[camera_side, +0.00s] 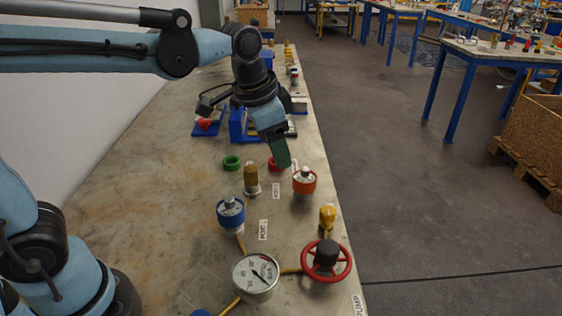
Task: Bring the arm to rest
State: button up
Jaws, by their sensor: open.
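My gripper (281,160) hangs from my bent arm above the middle of the bench, tilted downward. Its dark green end is small in the picture, and I see nothing held in it. It shows just left of and beyond the orange-collared vessel (305,182), and partly covers a red ring (273,164) on the bench. I cannot tell its exact height or whether it touches anything. A blue-collared vessel (231,212) and a brass-coloured cylinder (251,178) stand nearer the camera.
A pressure gauge (255,276), a red handwheel (326,261) and a yellow valve (327,216) stand on the front of the bench (165,180). A green ring (231,163) lies left of my gripper. Blue fixtures (236,124) stand behind it. The bench's left side is mostly clear.

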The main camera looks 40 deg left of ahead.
jog(key=s+a+f+n+t, duration=0.1)
jog(key=s+a, duration=0.1)
jog(key=s+a+f+n+t, duration=0.1)
jog(key=s+a+n, duration=0.1)
jog(key=s, duration=0.1)
jog(key=s+a+f+n+t, duration=0.1)
jog(key=s+a+n, duration=0.1)
jog(key=s, duration=0.1)
jog(key=shift+s+a+f, duration=0.1)
jog(key=shift+s+f, duration=0.05)
jog(key=shift+f, duration=0.25)
jog(key=shift+s+a+f+n+t, duration=0.2)
jog(key=shift+s+f+n+t, duration=0.1)
jog(key=shift+s+f+n, duration=0.1)
dwell(0.6)
